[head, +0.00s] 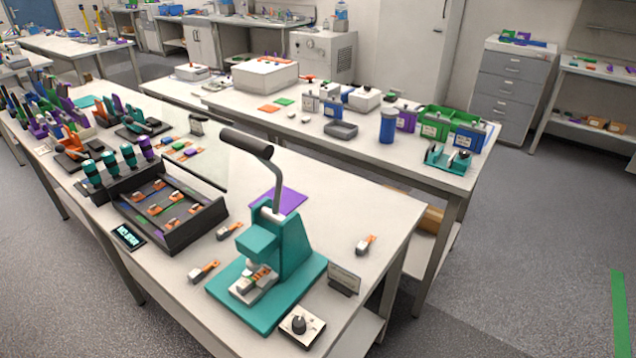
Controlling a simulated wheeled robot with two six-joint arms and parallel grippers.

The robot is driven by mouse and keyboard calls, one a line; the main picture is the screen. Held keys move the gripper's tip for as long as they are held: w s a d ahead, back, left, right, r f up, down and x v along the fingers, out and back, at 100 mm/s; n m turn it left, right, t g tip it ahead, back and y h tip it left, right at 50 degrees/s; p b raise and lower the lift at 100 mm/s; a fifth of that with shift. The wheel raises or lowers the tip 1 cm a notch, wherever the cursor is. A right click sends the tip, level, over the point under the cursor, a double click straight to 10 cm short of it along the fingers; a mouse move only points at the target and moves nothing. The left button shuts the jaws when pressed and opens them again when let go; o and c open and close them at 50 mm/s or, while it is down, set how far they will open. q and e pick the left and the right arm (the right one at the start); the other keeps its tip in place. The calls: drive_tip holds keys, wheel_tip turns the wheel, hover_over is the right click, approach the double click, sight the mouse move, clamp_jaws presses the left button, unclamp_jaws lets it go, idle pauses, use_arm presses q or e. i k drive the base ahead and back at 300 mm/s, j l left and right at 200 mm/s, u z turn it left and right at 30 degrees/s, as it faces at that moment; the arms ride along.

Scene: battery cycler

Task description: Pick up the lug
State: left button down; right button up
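Several small orange pieces with grey-white ends lie on the near white table, and I cannot tell for sure which one is the lug. One piece (204,271) lies left of the teal press (285,245), near the table's front edge. Another piece (229,231) lies between the press and the black tray. A third piece (365,244) lies right of the press. A grey block with orange parts (254,284) sits on the press base. Neither of my grippers is in view.
The press's black lever handle (246,143) rises high above the table. A small sign (343,280) and a knob box (302,325) stand near the right edge.

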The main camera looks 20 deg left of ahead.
sight(244, 286)
drive_tip(key=u, duration=1.1)
